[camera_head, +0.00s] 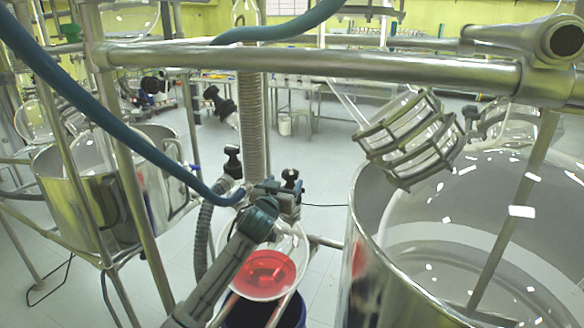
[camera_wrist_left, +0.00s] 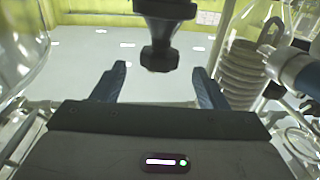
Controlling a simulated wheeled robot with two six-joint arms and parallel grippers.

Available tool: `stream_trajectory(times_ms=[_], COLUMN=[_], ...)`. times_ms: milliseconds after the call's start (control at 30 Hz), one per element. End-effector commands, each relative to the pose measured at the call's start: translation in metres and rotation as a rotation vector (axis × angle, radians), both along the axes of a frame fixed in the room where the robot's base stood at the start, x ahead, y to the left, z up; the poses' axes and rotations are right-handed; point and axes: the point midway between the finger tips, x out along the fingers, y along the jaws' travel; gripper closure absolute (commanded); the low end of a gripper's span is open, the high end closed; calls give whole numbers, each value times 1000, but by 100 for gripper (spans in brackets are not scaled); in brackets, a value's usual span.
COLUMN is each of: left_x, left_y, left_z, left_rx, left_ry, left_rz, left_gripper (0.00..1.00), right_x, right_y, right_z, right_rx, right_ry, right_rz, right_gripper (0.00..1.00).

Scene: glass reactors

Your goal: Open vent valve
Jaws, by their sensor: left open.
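My left gripper (camera_head: 266,204) is in the middle of the head view, among the valve fittings above a glass vessel of red liquid. In the left wrist view its two dark blue fingers (camera_wrist_left: 160,72) are apart, with nothing held between them. A black valve knob (camera_wrist_left: 164,42) is at the top centre of that view, in line with the gap between the fingers. In the head view, one black knob (camera_head: 232,162) stands left of the gripper and another (camera_head: 290,179) just beyond it. I cannot tell which is the vent valve. My right gripper is not in view.
The glass vessel with red liquid (camera_head: 268,270) is below the gripper. A blue hose (camera_head: 95,105) and steel pipes (camera_head: 330,64) cross the near space. A caged glass part (camera_head: 410,140) and a large steel-rimmed reactor (camera_head: 365,215) stand at right. Clear floor (camera_head: 325,175) lies behind.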

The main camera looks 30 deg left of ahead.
Motion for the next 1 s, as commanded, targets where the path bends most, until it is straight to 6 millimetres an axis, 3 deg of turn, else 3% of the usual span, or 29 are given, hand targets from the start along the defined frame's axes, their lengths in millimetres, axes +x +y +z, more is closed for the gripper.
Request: stream_trajectory(times_ms=[100,400,867,1000], left_x=[23,64,75,75], left_y=[6,16,19,19], left_z=[6,3,0,1], left_rx=[-3,0,1,1], left_ry=[1,1,0,0], left_rz=[2,2,2,2], left_gripper=[33,33,33,57], right_x=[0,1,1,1], right_y=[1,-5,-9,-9], right_z=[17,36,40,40], right_rx=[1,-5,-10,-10], right_ry=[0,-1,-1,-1], right_rz=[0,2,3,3], right_gripper=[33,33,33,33])
